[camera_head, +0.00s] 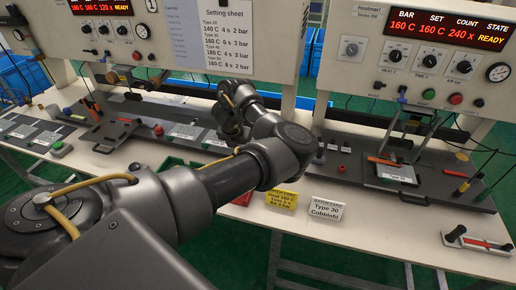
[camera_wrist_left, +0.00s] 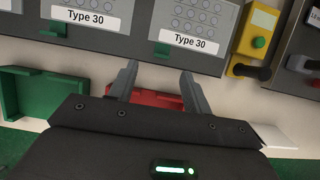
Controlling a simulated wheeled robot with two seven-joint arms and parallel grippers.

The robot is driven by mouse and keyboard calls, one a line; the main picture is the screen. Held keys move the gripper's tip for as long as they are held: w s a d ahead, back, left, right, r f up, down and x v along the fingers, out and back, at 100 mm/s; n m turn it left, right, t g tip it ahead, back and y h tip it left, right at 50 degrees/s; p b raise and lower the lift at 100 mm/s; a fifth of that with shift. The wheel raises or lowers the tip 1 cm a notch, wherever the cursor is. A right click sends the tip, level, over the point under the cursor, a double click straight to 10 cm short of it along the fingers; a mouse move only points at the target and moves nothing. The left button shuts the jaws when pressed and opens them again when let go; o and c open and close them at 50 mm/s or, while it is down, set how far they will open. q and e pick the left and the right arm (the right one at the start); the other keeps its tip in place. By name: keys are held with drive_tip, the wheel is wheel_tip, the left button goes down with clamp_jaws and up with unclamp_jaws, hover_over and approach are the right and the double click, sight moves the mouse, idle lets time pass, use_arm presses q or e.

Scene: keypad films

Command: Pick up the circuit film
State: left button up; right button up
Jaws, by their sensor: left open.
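In the left wrist view, two grey keypad sheets with round keys and "Type 30" labels lie in a dark holder, a left one (camera_wrist_left: 85,14) and a right one (camera_wrist_left: 190,24). I cannot tell which thing is the circuit film. My left gripper (camera_wrist_left: 158,82) is open, its two fingers pointing toward the holder's front edge, with nothing seen held between them. A red tray or block (camera_wrist_left: 156,99) shows behind and between the fingers. In the head view my left arm reaches across the bench and hides part of it. My right gripper is in neither view.
A green bin (camera_wrist_left: 28,92) is at left, and a yellow box with a green button (camera_wrist_left: 256,38) at right. In the head view, the right press (camera_head: 400,60) reads READY.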

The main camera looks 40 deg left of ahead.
use_arm(q)
drive_tip(key=shift+w+f, duration=0.1)
drive_tip(key=shift+f, duration=0.35)
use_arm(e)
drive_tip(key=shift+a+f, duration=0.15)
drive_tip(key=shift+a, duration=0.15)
use_arm(q)
drive_tip(key=b+x, duration=0.1)
drive_tip(key=x, duration=0.3)
drive_tip(key=shift+w+f+b, duration=0.25)
drive_tip(key=shift+b, duration=0.05)
drive_tip(key=shift+w+f, duration=0.15)
drive_tip(key=shift+w, duration=0.05)
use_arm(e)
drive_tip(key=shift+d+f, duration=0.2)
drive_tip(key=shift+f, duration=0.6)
use_arm(q)
drive_tip(key=c, duration=1.1)
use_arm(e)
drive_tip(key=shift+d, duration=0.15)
